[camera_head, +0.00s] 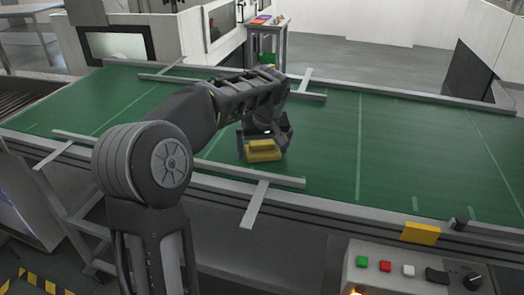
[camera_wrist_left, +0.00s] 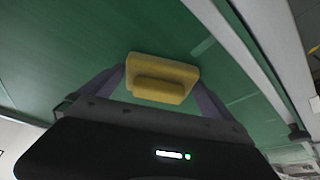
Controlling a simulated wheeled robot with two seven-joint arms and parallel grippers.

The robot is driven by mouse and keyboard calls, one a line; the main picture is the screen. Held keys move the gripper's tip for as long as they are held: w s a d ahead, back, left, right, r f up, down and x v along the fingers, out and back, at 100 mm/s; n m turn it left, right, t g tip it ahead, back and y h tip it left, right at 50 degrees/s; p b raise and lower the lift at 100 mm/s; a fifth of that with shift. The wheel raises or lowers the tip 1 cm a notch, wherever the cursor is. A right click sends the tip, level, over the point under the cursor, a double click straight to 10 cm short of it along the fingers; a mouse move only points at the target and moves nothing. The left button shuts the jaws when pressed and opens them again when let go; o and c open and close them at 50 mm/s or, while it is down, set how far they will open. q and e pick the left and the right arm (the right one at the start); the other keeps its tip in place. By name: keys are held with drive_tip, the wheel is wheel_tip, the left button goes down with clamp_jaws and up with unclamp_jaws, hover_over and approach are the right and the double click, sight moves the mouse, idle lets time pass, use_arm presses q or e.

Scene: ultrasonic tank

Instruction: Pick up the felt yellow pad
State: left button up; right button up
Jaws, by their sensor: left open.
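The yellow pad (camera_head: 263,154) lies on the green conveyor belt (camera_head: 330,150) in the head view. It has a flat base with a raised block on it. My left gripper (camera_head: 264,146) is over the pad, its fingers pointing down on either side of it. In the left wrist view the pad (camera_wrist_left: 162,78) lies between the two open fingers (camera_wrist_left: 162,90), with gaps showing at both sides. My right gripper is not in view.
Grey metal rails (camera_head: 256,205) run along the belt's near edge. A small table (camera_head: 268,35) with items stands behind. The belt's right part is clear.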

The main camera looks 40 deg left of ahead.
sight(262, 144)
use_arm(q)
drive_tip(key=shift+c, duration=0.6)
drive_tip(key=c, duration=1)
drive_tip(key=shift+r, duration=0.1)
wheel_tip(262, 144, up, 10)
drive_tip(key=shift+f+p, duration=0.1)
drive_tip(key=shift+p, duration=0.2)
